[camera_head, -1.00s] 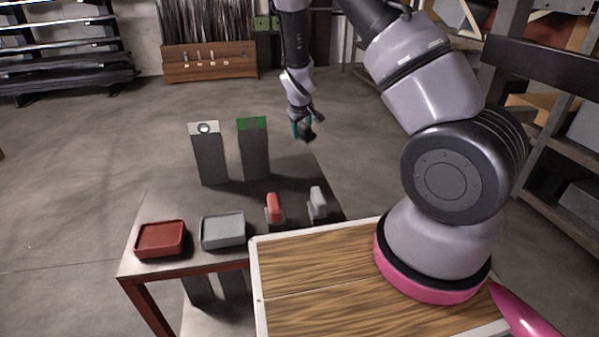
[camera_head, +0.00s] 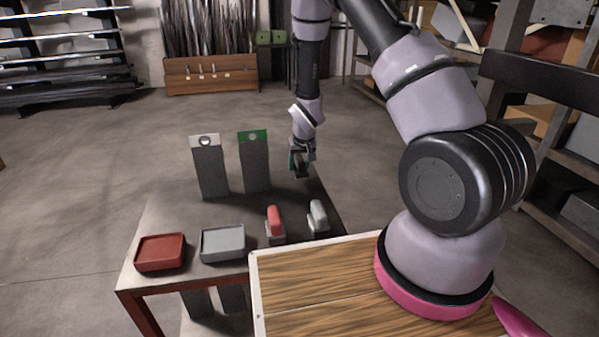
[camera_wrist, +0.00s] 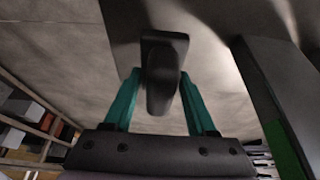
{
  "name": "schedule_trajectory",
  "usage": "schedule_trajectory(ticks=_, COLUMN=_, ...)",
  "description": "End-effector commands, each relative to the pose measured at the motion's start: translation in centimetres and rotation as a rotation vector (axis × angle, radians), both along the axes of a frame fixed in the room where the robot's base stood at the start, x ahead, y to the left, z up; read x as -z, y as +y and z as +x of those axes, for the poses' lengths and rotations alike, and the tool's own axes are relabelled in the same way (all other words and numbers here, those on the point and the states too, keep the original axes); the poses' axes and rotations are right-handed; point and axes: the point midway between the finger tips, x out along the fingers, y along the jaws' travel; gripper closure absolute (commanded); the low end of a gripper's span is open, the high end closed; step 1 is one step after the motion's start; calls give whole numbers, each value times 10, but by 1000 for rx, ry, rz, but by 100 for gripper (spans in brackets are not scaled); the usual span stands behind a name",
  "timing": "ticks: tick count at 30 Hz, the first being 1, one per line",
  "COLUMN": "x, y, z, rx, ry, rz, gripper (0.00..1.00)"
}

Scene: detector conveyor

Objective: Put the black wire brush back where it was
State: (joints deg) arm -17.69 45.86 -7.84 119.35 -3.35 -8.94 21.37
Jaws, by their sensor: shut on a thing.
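The black wire brush (camera_wrist: 163,65) is between the teal fingers of my gripper (camera_wrist: 160,78) in the wrist view, with its dark body running along the middle. My gripper is shut on it. In the head view my gripper (camera_head: 300,160) is above the far right part of the table (camera_head: 165,215), right of the green-topped panel, and the brush shows only as a small dark shape. A red brush-like tool (camera_head: 275,220) and a grey one (camera_head: 318,215) stand near the table's front right. The brush's bristles cannot be made out.
Two upright dark panels, one white-topped (camera_head: 209,170) and one green-topped (camera_head: 254,163), stand on the table. A red tray (camera_head: 160,265) and a grey tray (camera_head: 222,258) lie at the front left. The table top below my gripper looks clear.

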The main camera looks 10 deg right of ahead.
Motion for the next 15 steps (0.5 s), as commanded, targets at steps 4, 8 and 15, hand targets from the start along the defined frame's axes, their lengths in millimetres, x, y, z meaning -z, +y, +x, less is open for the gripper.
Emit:
schedule_trajectory(ticks=4, x=25, y=0, z=-1, rx=-1, ry=3, rz=-1, gripper=95)
schedule_trajectory(ticks=8, x=28, y=0, z=0, rx=0, ry=0, rz=-1, gripper=100)
schedule_trajectory(ticks=15, x=28, y=0, z=0, rx=0, ry=1, rz=-1, gripper=13)
